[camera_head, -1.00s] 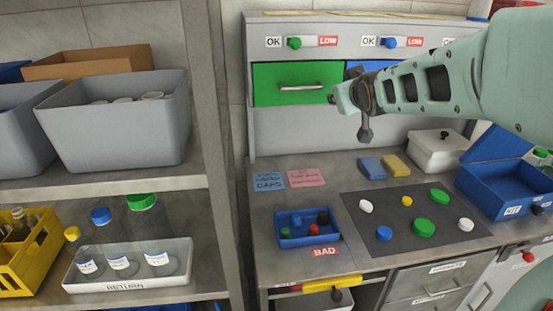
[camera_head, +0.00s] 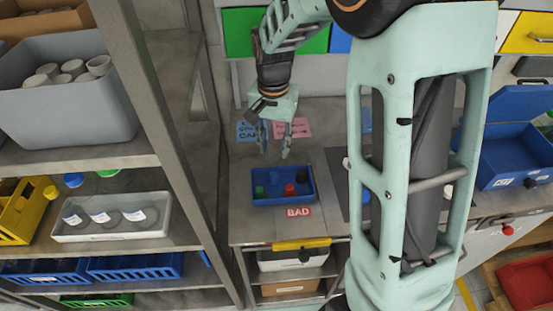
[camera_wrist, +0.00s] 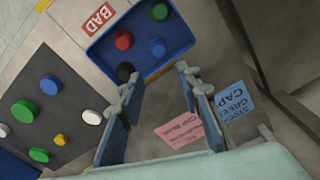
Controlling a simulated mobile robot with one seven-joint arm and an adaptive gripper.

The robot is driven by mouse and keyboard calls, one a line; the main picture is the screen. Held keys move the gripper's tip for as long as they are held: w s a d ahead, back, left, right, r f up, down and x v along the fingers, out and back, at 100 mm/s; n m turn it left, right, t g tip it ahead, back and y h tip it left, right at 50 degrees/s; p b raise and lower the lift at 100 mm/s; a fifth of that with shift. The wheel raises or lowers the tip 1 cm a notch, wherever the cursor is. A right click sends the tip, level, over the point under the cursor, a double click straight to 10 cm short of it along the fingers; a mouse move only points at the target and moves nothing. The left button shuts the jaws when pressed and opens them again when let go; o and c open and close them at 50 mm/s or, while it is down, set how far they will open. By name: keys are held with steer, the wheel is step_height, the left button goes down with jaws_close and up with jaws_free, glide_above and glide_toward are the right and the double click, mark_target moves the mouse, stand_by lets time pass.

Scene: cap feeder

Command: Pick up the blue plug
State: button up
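The blue plug (camera_wrist: 157,46) stands in the blue tray (camera_wrist: 183,32), beside a red plug (camera_wrist: 124,40), a green plug (camera_wrist: 159,11) and a black plug (camera_wrist: 126,72). In the head view the tray (camera_head: 284,201) sits on the bench behind the BAD label, and the blue plug is small and dark there. My gripper (camera_head: 275,150) points down over the bench, just behind the tray. In the wrist view my gripper (camera_wrist: 157,80) is open, with nothing between its fingers, and its tips are near the tray's edge.
A dark mat (camera_wrist: 68,126) with several loose caps lies beside the tray; my arm mostly hides it in the head view. Blue and pink notes (camera_head: 292,128) lie behind the tray. A shelf post (camera_head: 160,140) stands to the left. A blue box (camera_head: 510,160) is at right.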

glide_above(274, 174)
step_height(274, 174, down, 5)
steer(key=shift+a+f, duration=0.1)
steer(key=shift+f+p, duration=0.5)
steer(key=shift+f, duration=2.45)
steer(key=c, duration=0.5)
steer(key=shift+c, duration=0.2)
